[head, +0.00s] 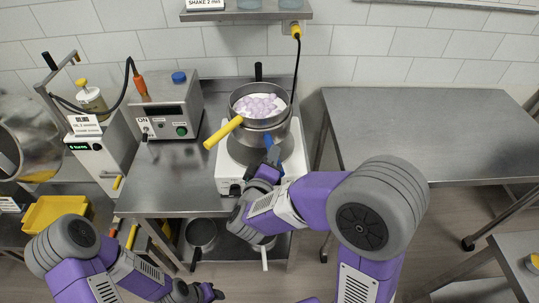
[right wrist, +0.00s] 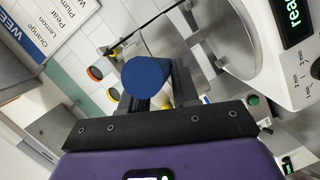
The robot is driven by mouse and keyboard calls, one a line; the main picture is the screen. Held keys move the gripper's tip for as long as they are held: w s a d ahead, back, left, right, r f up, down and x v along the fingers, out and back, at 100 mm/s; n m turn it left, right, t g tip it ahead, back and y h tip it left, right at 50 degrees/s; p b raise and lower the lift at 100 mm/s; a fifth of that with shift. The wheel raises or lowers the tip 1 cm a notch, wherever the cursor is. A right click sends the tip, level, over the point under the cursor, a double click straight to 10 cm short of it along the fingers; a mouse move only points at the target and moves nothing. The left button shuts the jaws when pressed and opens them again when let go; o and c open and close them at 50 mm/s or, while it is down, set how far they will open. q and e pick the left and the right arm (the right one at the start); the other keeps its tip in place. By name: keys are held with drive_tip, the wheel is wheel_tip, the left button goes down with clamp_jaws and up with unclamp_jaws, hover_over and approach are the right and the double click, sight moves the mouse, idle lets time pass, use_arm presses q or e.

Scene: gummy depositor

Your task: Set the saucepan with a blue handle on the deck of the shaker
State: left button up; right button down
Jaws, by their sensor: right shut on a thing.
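The saucepan with a blue handle (head: 272,137) is in the head view over the shaker, partly hidden by the yellow-handled pan above it. Its blue handle (head: 273,155) points toward me. My right gripper (head: 268,172) is shut on this handle; the handle's round blue end (right wrist: 148,78) shows between the fingers in the right wrist view. The shaker (head: 292,165) is a white unit with a round grey deck (head: 237,151) on the steel bench. I cannot tell whether the pan touches the deck. My left gripper (head: 205,292) is low at the bottom edge, its jaws unclear.
A yellow-handled pan (head: 223,133) holding lilac pieces overlaps the saucepan from above. A grey control box (head: 163,108) stands left of the shaker. A shelf (head: 247,14) hangs above. A bare steel table (head: 420,130) stands right. More pans (head: 200,233) are on the lower shelf.

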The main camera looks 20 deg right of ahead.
wheel_tip(320, 180, down, 6)
drive_tip(key=b, duration=0.2)
idle(0.6)
drive_tip(key=shift+a, duration=0.1)
idle(0.5)
idle(0.3)
